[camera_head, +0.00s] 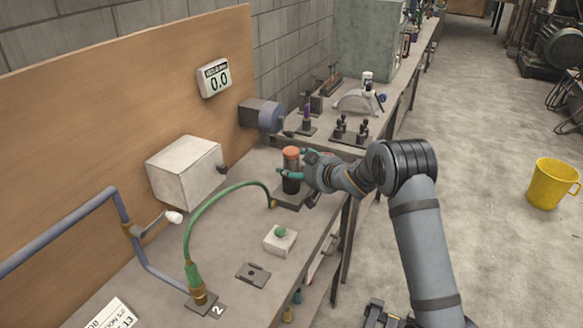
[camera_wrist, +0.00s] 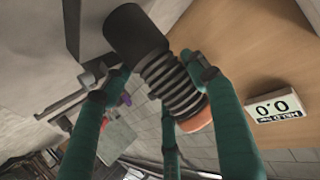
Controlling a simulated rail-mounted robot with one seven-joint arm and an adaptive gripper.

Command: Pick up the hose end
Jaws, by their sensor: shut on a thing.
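A green hose (camera_head: 214,196) arches over the bench from a brass fitting (camera_head: 199,292) beside the label "2". Its other end, with a small brass tip (camera_head: 273,203), is low by a dark base plate. My gripper (camera_head: 303,166) is not at that tip. Its green fingers are around an upright black ribbed cylinder (camera_head: 291,183) with an orange top (camera_head: 291,152), standing at that plate. In the wrist view my gripper (camera_wrist: 158,80) is closed about the cylinder's black ribs (camera_wrist: 172,85), and the orange end (camera_wrist: 196,119) shows beyond. Exact finger contact is partly hidden.
A white box (camera_head: 185,172) and a grey-blue pipe (camera_head: 95,215) stand on the left. The display (camera_head: 215,77) reads 0.0. Small fixtures (camera_head: 350,130) fill the bench behind.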

